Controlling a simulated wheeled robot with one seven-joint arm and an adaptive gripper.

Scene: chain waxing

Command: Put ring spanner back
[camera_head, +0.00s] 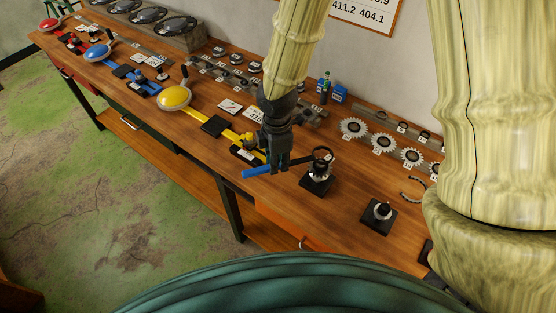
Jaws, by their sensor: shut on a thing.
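The ring spanner has a blue handle (256,172) and a dark shaft that runs right to a dark ring (322,154). My gripper (280,168) is shut on the spanner near the inner end of the handle and holds it roughly level above the bench's front part. The ring appears at the top of a metal piece on a black square stand (316,184). I cannot tell whether the ring sits around that piece or just over it. The jaws hide part of the shaft.
The wooden bench (350,215) runs along the wall. Another black stand (379,215) with a post is to the right. Numbered sprockets (353,128) line the back. A yellow dome (174,97) with a yellow bar is left. Bare wood lies between the two stands.

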